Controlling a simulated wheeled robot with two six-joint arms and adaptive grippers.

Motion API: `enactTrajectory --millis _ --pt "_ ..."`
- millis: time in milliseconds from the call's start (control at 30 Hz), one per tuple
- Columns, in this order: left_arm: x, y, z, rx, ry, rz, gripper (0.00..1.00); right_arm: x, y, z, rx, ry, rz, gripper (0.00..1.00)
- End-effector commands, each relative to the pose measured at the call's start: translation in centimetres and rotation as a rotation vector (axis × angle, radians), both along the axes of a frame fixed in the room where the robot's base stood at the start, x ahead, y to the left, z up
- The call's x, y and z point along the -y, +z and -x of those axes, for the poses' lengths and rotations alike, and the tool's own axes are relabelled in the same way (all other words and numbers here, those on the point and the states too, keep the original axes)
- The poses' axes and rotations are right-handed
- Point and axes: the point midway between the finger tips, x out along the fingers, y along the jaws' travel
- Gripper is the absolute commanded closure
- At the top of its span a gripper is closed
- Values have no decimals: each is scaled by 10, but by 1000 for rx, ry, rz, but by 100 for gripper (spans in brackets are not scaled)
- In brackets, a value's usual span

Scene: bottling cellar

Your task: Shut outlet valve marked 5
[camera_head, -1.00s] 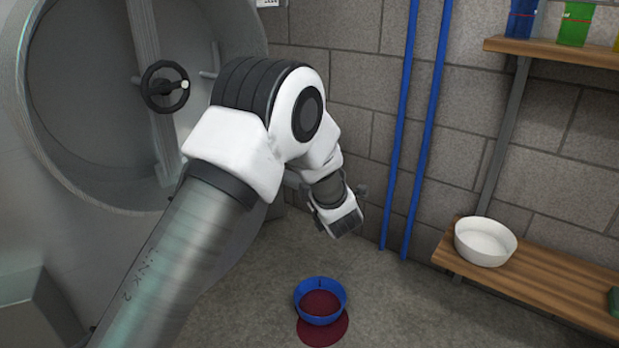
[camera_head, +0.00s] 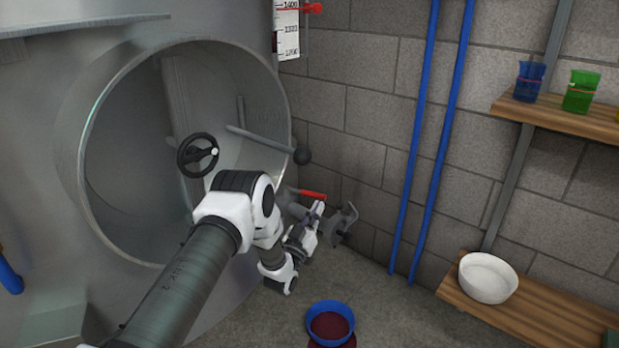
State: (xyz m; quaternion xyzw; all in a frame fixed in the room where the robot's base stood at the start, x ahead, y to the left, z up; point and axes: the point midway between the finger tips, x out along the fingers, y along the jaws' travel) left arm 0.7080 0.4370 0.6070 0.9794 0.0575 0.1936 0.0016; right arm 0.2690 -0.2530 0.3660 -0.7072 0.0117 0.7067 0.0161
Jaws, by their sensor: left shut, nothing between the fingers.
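A valve with a red lever (camera_head: 312,194) sits low beside the tank, behind my left gripper. Its grey metal body (camera_head: 342,223) shows partly to the right of the gripper. No number 5 can be read on it. My left gripper (camera_head: 318,208) is shut and empty, its tips pointing up just below the red lever. I cannot tell whether they touch the lever. My left arm crosses in front of the tank. My right gripper is not in view.
The steel tank (camera_head: 75,75) has a round open manway, with a black handwheel (camera_head: 198,155) and a knobbed rod (camera_head: 270,144). A blue bowl (camera_head: 330,320) of dark red liquid stands on the floor below. Blue pipes (camera_head: 432,150) and shelves with a white bowl (camera_head: 487,278) are right.

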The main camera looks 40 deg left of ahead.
Motion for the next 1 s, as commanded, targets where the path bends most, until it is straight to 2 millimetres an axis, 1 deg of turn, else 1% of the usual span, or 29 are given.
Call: enactTrajectory --millis 33,100,200,333,567,667,767,867,1000 --pt "-18 -7 17 -56 15 -2 100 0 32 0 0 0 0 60" --pt "-37 -34 39 -118 46 -1 100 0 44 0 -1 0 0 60" --pt "-49 -60 60 -176 68 1 100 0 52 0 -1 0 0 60" --pt "-49 -73 66 -196 68 2 100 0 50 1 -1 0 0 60" --pt "-49 -73 65 -195 69 3 100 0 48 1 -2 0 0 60" --pt "-50 -73 61 -194 68 3 100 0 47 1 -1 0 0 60" --pt "-51 -71 50 -192 68 3 100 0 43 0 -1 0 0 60" --pt "-55 -68 32 -191 67 2 100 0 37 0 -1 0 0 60" --pt "-60 -63 2 -191 67 2 100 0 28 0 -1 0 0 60"
